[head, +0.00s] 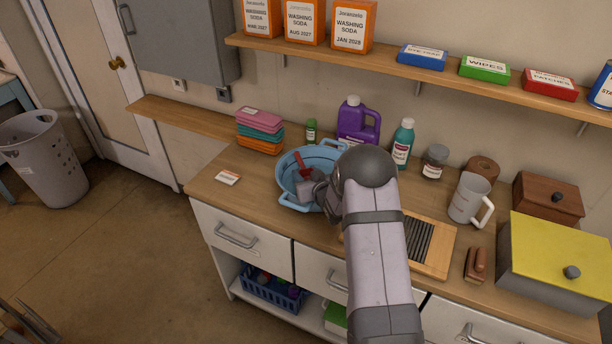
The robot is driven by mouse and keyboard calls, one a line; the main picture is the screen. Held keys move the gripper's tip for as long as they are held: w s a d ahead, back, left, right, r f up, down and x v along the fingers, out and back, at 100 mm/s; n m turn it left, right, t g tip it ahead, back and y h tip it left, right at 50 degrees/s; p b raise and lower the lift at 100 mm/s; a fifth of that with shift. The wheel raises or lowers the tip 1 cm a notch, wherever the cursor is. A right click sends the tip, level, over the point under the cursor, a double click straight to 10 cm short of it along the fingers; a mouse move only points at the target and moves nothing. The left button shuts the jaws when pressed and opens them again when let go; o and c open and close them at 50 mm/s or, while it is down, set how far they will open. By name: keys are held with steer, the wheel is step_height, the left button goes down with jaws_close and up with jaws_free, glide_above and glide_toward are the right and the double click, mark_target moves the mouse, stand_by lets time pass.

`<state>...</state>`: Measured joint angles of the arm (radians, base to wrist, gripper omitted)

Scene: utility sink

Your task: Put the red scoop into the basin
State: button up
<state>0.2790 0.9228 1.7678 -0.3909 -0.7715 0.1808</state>
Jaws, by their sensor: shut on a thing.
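The red scoop (301,162) shows as a small red shape over the blue basin (287,160), in the head view. The basin stands on the wooden counter and has handles at its rim. My gripper (305,181) is at the basin, within its outline in the picture, and is shut on the red scoop. My arm comes from the lower right and hides the basin's right side. I cannot tell whether the scoop touches the basin floor.
A purple jug (357,122), a teal bottle (403,142) and a small green bottle (311,130) stand behind the basin. Folded cloths (260,130) lie to its left. The counter's front left is mostly clear.

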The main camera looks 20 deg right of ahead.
steer(key=o, duration=1.1)
steer(key=shift+s+f, duration=0.35)
steer(key=shift+f, duration=0.5)
steer(key=shift+r, duration=0.15)
steer(key=shift+w+r+p, duration=0.1)
steer(key=shift+r+p, duration=0.4)
steer(key=shift+p, duration=0.3)
steer(key=shift+s+b, duration=0.25)
steer(key=shift+b, duration=0.05)
steer(key=v, duration=0.3)
steer(key=b+v, duration=0.1)
steer(key=v, duration=0.3)
steer(key=r+b+v, duration=0.1)
steer(key=v, duration=0.3)
steer(key=shift+w+r, duration=0.1)
